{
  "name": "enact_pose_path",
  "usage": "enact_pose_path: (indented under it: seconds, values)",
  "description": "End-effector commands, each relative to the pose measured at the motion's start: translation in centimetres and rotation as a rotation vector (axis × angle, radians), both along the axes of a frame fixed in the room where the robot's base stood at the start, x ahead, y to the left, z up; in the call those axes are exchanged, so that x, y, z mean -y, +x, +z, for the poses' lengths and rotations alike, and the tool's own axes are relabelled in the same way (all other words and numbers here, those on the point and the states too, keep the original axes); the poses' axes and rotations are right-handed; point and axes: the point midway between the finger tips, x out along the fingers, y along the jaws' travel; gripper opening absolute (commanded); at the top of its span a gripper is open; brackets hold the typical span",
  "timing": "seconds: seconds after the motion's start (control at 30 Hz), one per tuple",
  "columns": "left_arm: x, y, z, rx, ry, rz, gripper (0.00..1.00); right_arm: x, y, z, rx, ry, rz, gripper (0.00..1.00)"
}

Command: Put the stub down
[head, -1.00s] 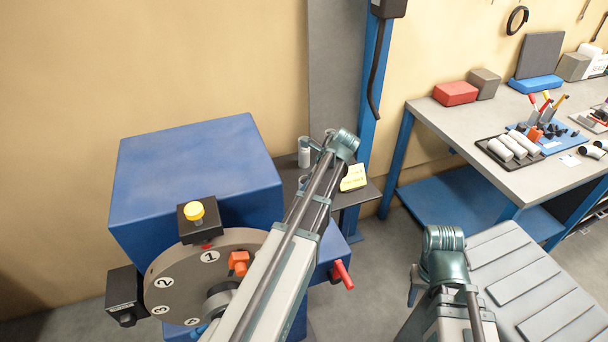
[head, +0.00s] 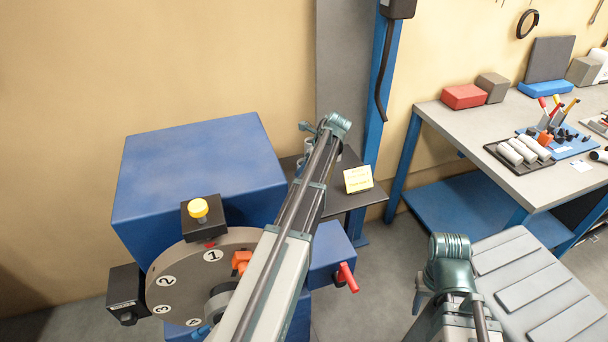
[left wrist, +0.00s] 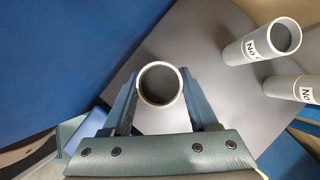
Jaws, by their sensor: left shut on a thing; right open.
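The stub (left wrist: 141,82), a short pale grey tube, is seen end-on in the left wrist view, between the two fingers of my left gripper (left wrist: 158,98). The gripper is shut on it. Below it is the dark grey shelf (left wrist: 208,100); I cannot tell whether the stub touches it. In the head view my left gripper (head: 309,128) is at the back, over the shelf (head: 345,201) beside the blue machine, and my arm hides most of the shelf there. My right gripper (head: 419,301) is open and empty, low at the right.
Two labelled grey tubes, one upper (left wrist: 261,42) and one lower (left wrist: 296,88), stand on the shelf right of the stub. The blue machine (head: 195,165) is at left, a workbench (head: 470,130) at right.

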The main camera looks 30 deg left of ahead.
Motion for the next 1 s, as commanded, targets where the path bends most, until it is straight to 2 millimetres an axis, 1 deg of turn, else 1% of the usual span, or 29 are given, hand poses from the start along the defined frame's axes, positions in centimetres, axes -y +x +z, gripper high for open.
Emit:
enact_pose_path:
  seconds: [0.03, 0.13, 0.23, 0.43, 0.47, 0.5, 0.6, 1.0]
  values:
    - [0.0, -0.1, -1.5, 0.0, 0.001, 0.0, 0.0, 0.0, 0.0, -1.5, 0.0, 0.0, 0.0, 0.47]
    - [0.1, -0.1, -2.6, 0.0, 0.001, 0.0, 0.0, 0.0, 0.0, -2.6, 0.0, 0.0, 0.0, 0.47]
    - [0.0, -0.1, -3.0, 0.0, 0.001, 0.0, 0.0, 0.0, 0.0, -3.0, 0.0, 0.0, 0.0, 0.47]
    - [0.1, -0.1, -2.7, 0.0, 0.0, 0.0, 0.0, 0.0, 0.0, -2.7, 0.0, 0.0, 0.0, 0.47]
    - [0.1, -0.1, -2.8, 0.0, -0.001, 0.0, 0.65, 0.0, 0.0, -2.7, 0.0, 0.0, 0.0, 0.47]
    - [0.1, -0.1, -2.8, 0.0, -0.001, 0.0, 0.72, 0.0, 0.0, -2.7, 0.0, 0.0, 0.0, 0.47]
    - [0.1, -0.1, -2.7, 0.0, -0.001, 0.0, 0.9, 0.0, 0.0, -2.7, 0.0, 0.0, 0.0, 0.47]
    - [0.2, -0.1, -2.5, 0.0, 0.0, 0.0, 0.9, 0.0, 0.0, -2.5, 0.0, 0.0, 0.0, 0.47]
